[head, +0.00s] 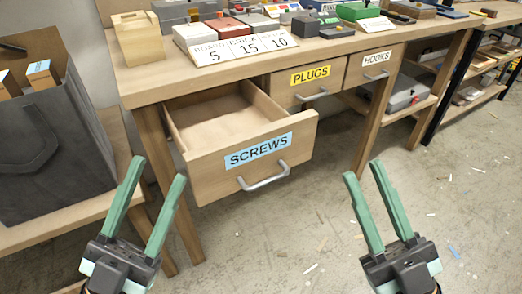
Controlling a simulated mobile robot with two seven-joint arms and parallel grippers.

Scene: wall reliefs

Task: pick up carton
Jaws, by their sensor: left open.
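I cannot tell for sure which thing is the carton. A tan box (138,38) stands upright at the left end of the workbench top and may be it. Boxes with blue labels (38,67) stick up from a dark grey bag (55,150) at the far left; their lower parts are hidden. My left gripper (157,170) is open and empty, in front of the bench's left leg and below the tan box. My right gripper (364,169) is open and empty, over the floor right of the open drawer. Neither gripper touches any box.
The SCREWS drawer (240,165) is pulled out and looks empty. The PLUGS drawer (310,82) and HOOKS drawer (374,66) are shut. Several small boxes and number cards (245,48) crowd the workbench top (185,80). The floor (310,240) has scattered scraps.

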